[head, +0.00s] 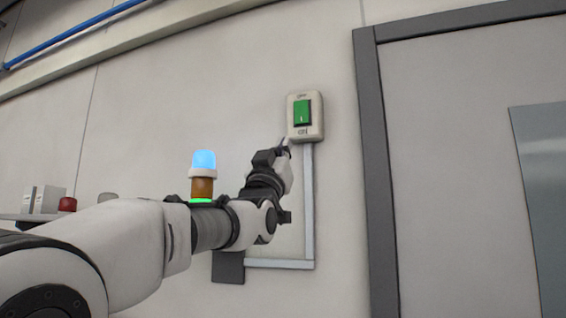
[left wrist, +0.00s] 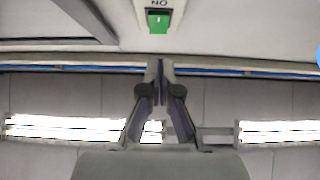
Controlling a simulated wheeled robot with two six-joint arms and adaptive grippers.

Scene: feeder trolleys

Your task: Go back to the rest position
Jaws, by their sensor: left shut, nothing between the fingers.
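My left gripper (head: 284,149) is in the head view, just below and left of a wall switch (head: 291,113). In the left wrist view its fingers (left wrist: 160,88) are together, with nothing between them. The switch is a pale box with a green rocker, marked OFF above and ON below. It also shows at the top of the left wrist view (left wrist: 151,32), beyond the fingertips. I cannot tell whether the fingertips touch the box. My right gripper is not in either view.
A grey door frame (head: 378,180) stands right of the switch. A conduit (head: 309,200) runs down the wall from it. A lamp with a blue top (head: 204,160) shows above my left forearm. A shelf with boxes (head: 42,199) is at the far left.

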